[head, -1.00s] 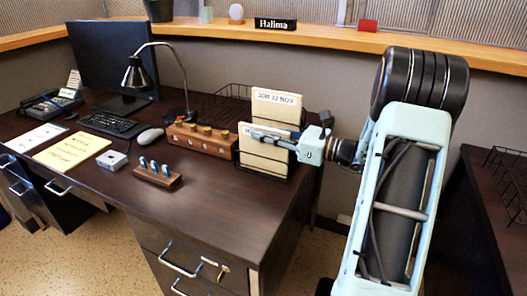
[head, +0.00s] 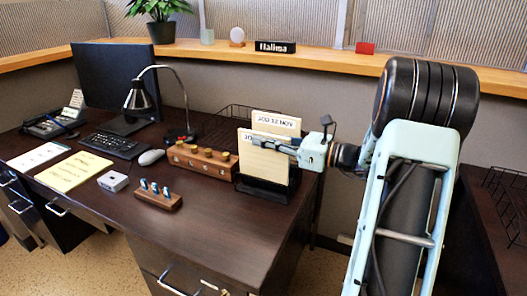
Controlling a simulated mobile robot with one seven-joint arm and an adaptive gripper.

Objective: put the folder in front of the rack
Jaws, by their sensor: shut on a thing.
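The black rack (head: 264,188) stands near the right edge of the dark desk. My gripper (head: 264,141) reaches in from the right, with its fingers shut on the front cream folder (head: 264,166) near its top edge. This folder is upright and raised relative to the rack; its lower edge is close behind the rack's front, and I cannot tell if it is clear of it. The fingers hide part of its label. A second cream folder (head: 276,122), labelled "JOB 12 NOV", stands behind it in the rack.
A wooden block with several knobs (head: 203,160) sits just left of the rack. A wire tray (head: 232,117) is behind. The desk in front of the rack is bare.

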